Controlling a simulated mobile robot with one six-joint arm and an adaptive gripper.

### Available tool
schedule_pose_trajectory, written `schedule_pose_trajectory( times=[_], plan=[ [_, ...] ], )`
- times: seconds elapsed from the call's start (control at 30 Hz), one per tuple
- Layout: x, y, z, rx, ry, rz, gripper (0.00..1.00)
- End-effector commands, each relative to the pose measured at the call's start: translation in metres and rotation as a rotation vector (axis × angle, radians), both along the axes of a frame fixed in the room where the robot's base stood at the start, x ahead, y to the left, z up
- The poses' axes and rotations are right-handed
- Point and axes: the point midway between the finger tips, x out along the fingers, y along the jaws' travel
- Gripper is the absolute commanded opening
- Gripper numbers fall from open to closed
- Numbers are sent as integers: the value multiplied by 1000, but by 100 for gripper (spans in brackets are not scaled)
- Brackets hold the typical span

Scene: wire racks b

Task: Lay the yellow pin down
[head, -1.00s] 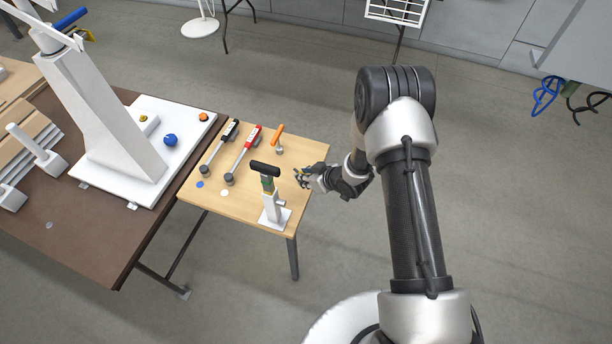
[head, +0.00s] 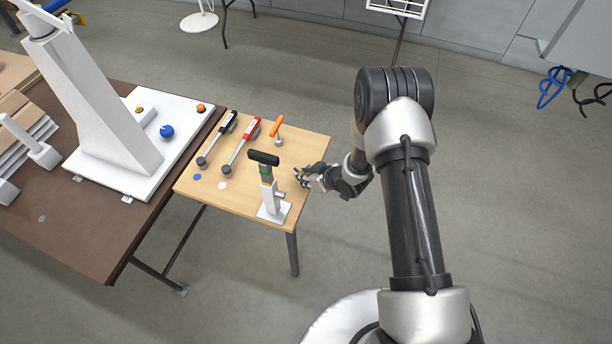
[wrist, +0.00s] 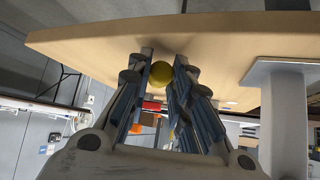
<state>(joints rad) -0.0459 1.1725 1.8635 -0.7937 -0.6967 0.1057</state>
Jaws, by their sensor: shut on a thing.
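My gripper (head: 302,177) is at the right side of the small light-wood table (head: 230,178), just right of a white stand holding a black T-handled tool. In the wrist view my gripper (wrist: 160,72) is shut on the yellow pin (wrist: 161,74); its round yellow end shows between the fingertips. The rest of the pin is hidden by the fingers. The wood tabletop (wrist: 225,50) fills the upper part of the wrist view behind the fingertips. I cannot tell whether the pin touches it. In the head view the pin is too small to make out.
The white stand (head: 272,209) with its T-handled tool (head: 264,160) stands close left of my gripper. A black-handled tool (head: 218,138), a red-handled tool (head: 243,142) and an orange-handled one (head: 276,128) occupy the table's far part. A brown table (head: 90,240) adjoins on the left.

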Motion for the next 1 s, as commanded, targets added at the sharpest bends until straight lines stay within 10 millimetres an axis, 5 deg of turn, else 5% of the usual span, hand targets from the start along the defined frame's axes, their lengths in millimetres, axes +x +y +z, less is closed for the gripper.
schedule_pose_trajectory(
  times=[0.33, 0.37, 0.6, 1.0],
  plan=[
    [0, 0, -4, 0, 0, 0, 0],
    [0, 0, -4, 0, 0, 0, 21],
    [0, 0, -4, -1, 1, 0, 37],
    [0, 0, -3, -1, 1, 0, 43]
  ],
)
